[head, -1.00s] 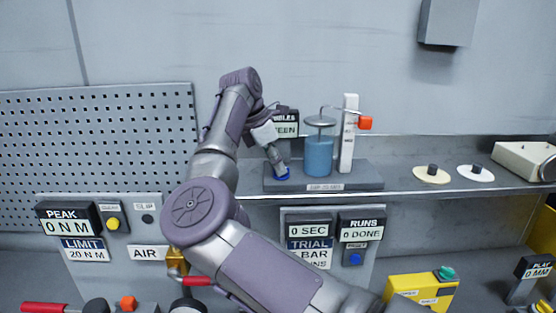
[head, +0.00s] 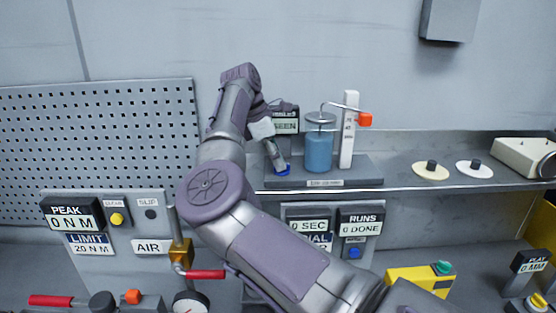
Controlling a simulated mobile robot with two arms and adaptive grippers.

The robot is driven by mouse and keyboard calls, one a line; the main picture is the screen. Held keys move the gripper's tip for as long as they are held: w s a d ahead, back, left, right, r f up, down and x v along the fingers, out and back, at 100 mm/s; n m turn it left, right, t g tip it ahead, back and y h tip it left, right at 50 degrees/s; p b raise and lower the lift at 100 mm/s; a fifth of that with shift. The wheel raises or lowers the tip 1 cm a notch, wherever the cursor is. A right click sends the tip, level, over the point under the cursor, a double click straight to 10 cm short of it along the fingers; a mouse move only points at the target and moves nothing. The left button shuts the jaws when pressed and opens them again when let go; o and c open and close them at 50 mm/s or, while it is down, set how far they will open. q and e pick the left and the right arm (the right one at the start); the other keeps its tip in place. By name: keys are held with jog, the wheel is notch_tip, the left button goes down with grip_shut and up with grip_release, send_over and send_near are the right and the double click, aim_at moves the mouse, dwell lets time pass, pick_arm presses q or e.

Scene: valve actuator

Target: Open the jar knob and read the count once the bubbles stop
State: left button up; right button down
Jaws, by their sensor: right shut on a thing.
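The jar (head: 319,152) is a blue-filled cylinder with a grey lid, standing on a grey base (head: 355,172) on the shelf. A small blue knob (head: 283,171) sits at the left part of that base. My right gripper (head: 278,163) reaches down from the left and is shut on the knob, partly covering it. A count display (head: 286,125) behind the gripper is partly hidden; its label ends in "BLES" and it reads "SEEN", with no number I can make out. My left gripper is not in view.
Two discs (head: 431,172) lie farther right on the shelf. My forearm crosses the lower panel, partly covering the trial sign (head: 318,240). A red-handled air valve (head: 205,274) is close to its left.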

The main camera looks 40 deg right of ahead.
jog(key=c, duration=1.2)
grip_release()
jog(key=shift+a, duration=0.1)
jog(key=shift+r, duration=0.1)
jog(key=v, duration=1.2)
